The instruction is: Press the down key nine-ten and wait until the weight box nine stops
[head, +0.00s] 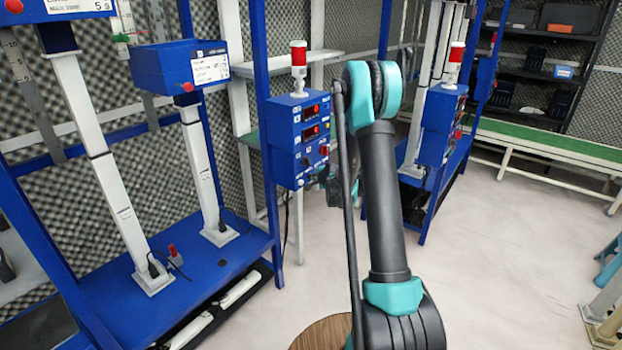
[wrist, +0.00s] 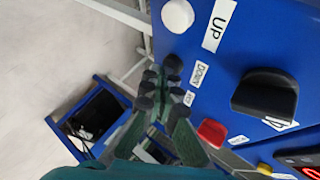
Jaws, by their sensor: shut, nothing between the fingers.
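The blue control box (head: 298,140), with two red displays, hangs on a blue frame post left of my arm in the head view. In the wrist view its blue panel (wrist: 245,45) carries a white round key (wrist: 178,15) beside an "UP" label. A black round key (wrist: 173,64) sits beside a "Down" label. My gripper (wrist: 162,90) is shut and empty, its fingertips at or very near the black key; contact cannot be told. In the head view my arm mostly hides the gripper. A blue weight box (head: 178,66) tops a white column; its number is unreadable.
A black knob (wrist: 264,95) and a red button (wrist: 211,131) are on the same panel. A red-and-white beacon (head: 299,65) tops the control box. Another blue weight box (head: 60,10) is at upper left. A second control box (head: 440,122) stands right.

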